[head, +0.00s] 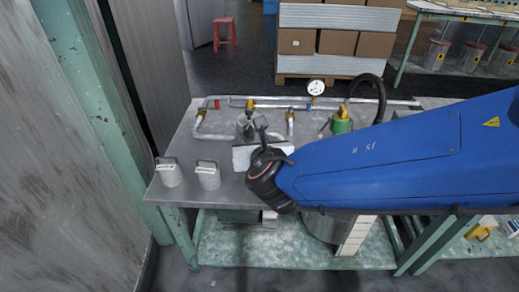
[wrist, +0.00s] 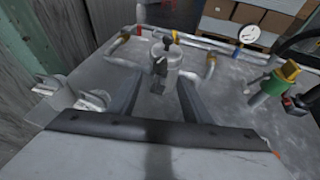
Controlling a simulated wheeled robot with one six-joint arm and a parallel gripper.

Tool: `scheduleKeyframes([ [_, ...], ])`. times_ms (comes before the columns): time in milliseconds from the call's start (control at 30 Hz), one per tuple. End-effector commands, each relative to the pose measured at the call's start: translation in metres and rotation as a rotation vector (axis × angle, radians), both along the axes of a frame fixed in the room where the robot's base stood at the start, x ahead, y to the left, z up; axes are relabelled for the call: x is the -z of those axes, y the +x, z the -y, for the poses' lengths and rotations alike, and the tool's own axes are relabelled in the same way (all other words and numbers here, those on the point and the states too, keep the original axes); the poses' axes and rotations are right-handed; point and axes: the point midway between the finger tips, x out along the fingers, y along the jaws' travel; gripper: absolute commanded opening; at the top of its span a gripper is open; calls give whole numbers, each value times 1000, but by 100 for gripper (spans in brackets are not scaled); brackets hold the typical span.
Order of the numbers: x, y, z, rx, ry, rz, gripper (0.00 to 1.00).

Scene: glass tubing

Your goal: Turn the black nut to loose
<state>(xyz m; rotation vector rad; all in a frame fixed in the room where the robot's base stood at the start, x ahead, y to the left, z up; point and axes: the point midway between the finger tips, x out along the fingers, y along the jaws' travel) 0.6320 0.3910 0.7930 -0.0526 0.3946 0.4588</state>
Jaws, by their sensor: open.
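A grey metal cylinder (head: 243,126) stands on the bench among the tubing, with a small dark piece on its top. In the wrist view the cylinder (wrist: 171,55) is ahead of my gripper (wrist: 160,82). A black part (wrist: 160,67) shows on its near side, between the fingertips in the picture. It looks like the black nut, but I cannot tell its turned position. My gripper's two grey fingers are apart with nothing between them. Contact with the black part is not visible. In the head view my blue arm reaches in from the right and hides part of the bench.
Metal tubing (head: 275,103) with brass fittings runs along the back, with a pressure gauge (head: 316,87). A green-and-yellow valve (head: 341,121) and a black hose (head: 381,98) stand to the right. Two white-grey handled pieces (head: 169,172) (head: 208,175) sit at the bench's front left.

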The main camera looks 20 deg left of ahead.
Motion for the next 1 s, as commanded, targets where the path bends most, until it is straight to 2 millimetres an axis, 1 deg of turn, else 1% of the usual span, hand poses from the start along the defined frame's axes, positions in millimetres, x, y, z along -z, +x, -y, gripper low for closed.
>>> scheduleKeyframes([
  [33,-5,-8,3,-2,3,2,45],
  [300,-22,-45,22,-3,4,2,45],
  [500,-31,-64,32,-2,2,2,45],
  [700,-34,-72,36,0,1,2,45],
  [1000,-34,-72,37,0,0,1,45],
])
